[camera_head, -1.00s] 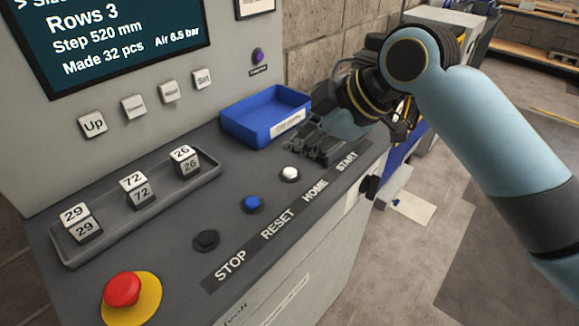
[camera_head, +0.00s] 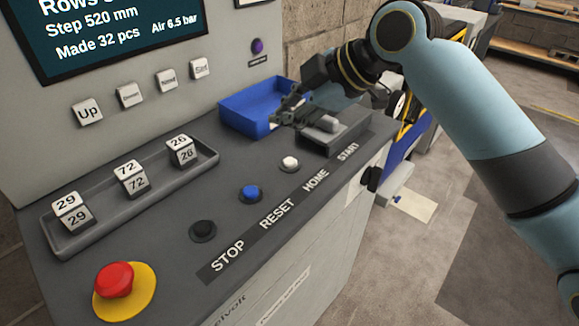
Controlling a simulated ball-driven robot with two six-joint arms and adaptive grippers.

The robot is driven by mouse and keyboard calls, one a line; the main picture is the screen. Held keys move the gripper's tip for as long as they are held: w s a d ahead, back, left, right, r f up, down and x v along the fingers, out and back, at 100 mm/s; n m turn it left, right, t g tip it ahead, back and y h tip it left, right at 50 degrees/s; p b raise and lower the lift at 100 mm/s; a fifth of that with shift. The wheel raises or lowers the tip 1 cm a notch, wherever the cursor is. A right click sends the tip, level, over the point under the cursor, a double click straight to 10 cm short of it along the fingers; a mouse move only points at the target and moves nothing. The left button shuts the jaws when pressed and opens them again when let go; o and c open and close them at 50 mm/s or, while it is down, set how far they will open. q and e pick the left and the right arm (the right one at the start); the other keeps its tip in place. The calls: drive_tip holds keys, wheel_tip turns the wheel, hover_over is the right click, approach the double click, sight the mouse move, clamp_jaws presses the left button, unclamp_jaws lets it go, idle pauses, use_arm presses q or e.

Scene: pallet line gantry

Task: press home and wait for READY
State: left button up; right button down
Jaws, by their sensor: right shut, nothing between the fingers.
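The white button (camera_head: 290,163) stands on the sloping grey console, in line with the HOME label (camera_head: 316,181). It is uncovered. My right gripper (camera_head: 281,119) is shut and empty. It is above the console, beyond the white button and in front of the blue tray, apart from the button. The screen (camera_head: 120,30) shows "Step 520 mm", "Made 32 pcs" and "Air 6.5 bar". Its top is cut off, and I see no READY in the visible part. My left gripper is out of view.
A blue button (camera_head: 250,193), a black button (camera_head: 203,230) and a red mushroom button (camera_head: 113,279) stand nearer. A blue tray (camera_head: 236,124) sits at the back. A long grey tray (camera_head: 97,235) holds numbered blocks. A dark raised block (camera_head: 335,137) stands by START.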

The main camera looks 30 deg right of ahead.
drive_tip(key=b, duration=0.3)
hover_over(287, 163)
wheel_tip(287, 163, down, 4)
drive_tip(key=shift+f, duration=0.25)
drive_tip(key=shift+f+b, duration=0.6)
drive_tip(key=shift+f, duration=0.3)
drive_tip(key=shift+f, duration=0.35)
